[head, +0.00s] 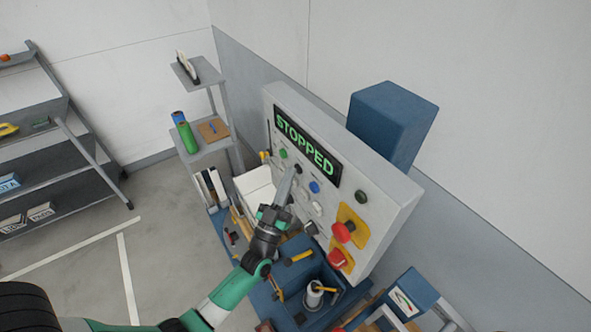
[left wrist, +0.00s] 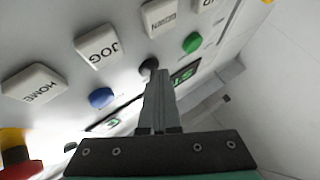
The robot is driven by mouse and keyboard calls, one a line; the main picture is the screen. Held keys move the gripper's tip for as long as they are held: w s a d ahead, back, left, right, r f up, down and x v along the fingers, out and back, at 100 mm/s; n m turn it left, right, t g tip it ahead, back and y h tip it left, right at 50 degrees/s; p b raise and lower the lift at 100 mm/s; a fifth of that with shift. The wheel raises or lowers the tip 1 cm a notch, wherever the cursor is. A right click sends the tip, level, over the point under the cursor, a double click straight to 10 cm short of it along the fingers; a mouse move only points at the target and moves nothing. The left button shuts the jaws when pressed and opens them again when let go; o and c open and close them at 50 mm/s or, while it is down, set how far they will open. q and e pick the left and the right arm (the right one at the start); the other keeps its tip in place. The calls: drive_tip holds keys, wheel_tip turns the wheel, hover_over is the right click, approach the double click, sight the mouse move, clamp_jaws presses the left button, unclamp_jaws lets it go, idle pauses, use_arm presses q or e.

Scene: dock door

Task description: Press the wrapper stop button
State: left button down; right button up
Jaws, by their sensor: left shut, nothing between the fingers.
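The grey control panel (head: 385,222) has a dark display (head: 306,146) that reads STOPPED in green letters. A small black button (head: 298,168) sits below the display, between a green button (head: 283,154) and a blue button (head: 314,187). My left gripper (head: 291,176) is shut and empty, its tips at the black button. The left wrist view shows the same black button (left wrist: 149,65) right at the fingertips, which partly cover it; I cannot tell how far it is pushed in. No label reading stop is legible by it. My right gripper is out of view.
Two red knobs, an upper one (head: 343,232) and a lower one (head: 337,258), sit on yellow plates at the panel's lower right. A blue bin (head: 305,285) with tools stands below the panel.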

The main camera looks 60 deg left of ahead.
use_arm(q)
drive_tip(key=shift+s, duration=0.85)
drive_tip(key=s, duration=0.3)
drive_tip(key=s+p, duration=0.1)
drive_tip(key=s, duration=0.1)
drive_tip(key=shift+d, duration=0.25)
idle(0.6)
